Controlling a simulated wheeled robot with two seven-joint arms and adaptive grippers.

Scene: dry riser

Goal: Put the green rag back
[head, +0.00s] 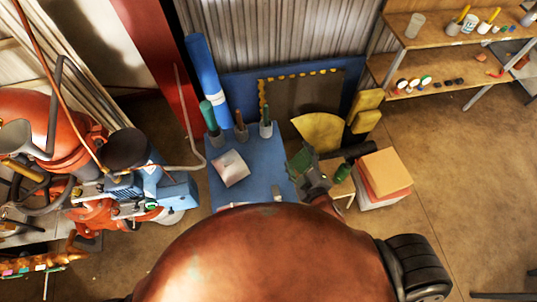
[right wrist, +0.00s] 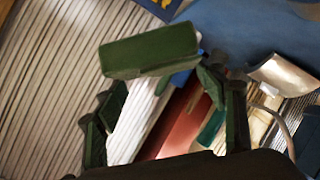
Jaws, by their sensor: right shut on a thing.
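My right gripper (head: 306,163) is over the right edge of the blue bench (head: 255,155) in the head view. In the right wrist view the right gripper (right wrist: 162,88) is shut on a dark green, flat, block-like thing, which I take to be the green rag (right wrist: 150,50). It sits across the fingertips, clear of the blue surface. In the head view the rag is hard to tell from the gripper. My left gripper is not in view.
Cups with a green roll (head: 208,115), a brown item (head: 240,120) and a teal item (head: 266,118) stand on the bench by a white sheet (head: 230,168). A yellow fan-shaped thing (head: 320,132) and a box stack (head: 383,175) are nearby. Red machinery stands left.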

